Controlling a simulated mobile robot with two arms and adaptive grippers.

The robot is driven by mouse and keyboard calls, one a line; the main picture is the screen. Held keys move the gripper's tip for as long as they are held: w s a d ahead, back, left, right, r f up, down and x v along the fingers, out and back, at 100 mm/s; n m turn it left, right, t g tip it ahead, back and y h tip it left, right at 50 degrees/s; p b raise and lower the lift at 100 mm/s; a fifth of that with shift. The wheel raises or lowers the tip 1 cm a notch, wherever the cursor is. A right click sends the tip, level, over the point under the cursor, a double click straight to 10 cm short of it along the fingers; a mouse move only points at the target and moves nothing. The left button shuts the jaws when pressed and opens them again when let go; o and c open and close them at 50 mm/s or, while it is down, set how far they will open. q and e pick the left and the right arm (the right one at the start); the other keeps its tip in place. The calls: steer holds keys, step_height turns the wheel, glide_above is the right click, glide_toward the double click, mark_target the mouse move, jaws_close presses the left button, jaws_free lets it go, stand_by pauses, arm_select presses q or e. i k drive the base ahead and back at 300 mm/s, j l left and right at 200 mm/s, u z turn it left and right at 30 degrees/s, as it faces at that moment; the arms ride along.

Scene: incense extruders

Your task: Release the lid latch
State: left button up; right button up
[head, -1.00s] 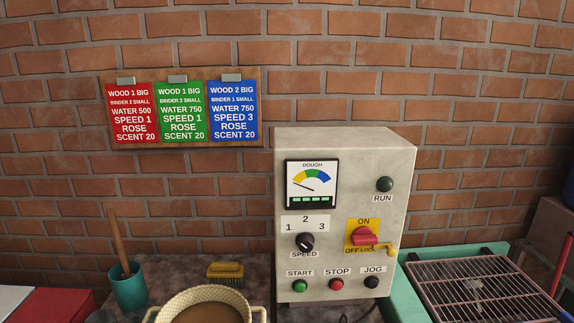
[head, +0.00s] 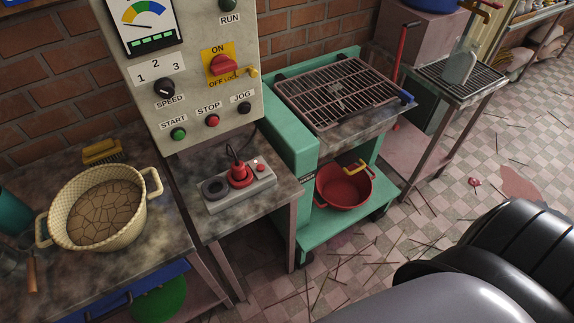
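The lid is probably the grey metal grate (head: 335,92) on top of the green machine (head: 292,150) in the head view. A small blue piece (head: 406,98) sits at the grate's front right corner; I cannot tell for sure that it is the latch. A red-handled lever (head: 403,48) stands upright behind that corner. Neither gripper shows in the head view. A large dark rounded shape fills the lower right and hides the floor there.
A control box (head: 190,100) stands left of the machine. A socket strip with a red plug (head: 240,178) lies on the small table below it. A cream pot (head: 100,208) is at left. A red pot (head: 343,190) sits on the machine's lower shelf. Thin sticks litter the tiled floor (head: 440,220).

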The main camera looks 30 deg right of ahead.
mark_target(407, 98)
steer(key=z, duration=1.75)
steer(key=u, duration=0.4)
steer(key=i+l+u, duration=0.1)
steer(key=l+u, duration=0.15)
steer(key=u, duration=0.15)
steer(key=l+u, duration=0.35)
steer(key=i+l+u, duration=0.1)
steer(key=u, duration=0.3)
steer(key=l+u, duration=0.35)
steer(key=k+l, duration=0.1)
steer(key=l, duration=0.3)
steer(key=l+u, duration=0.15)
steer(key=l, duration=0.3)
steer(key=k+l, duration=0.15)
steer(key=l, duration=0.25)
steer(key=k+l+u, duration=0.15)
steer(key=l, duration=0.65)
steer(key=k+u, duration=0.05)
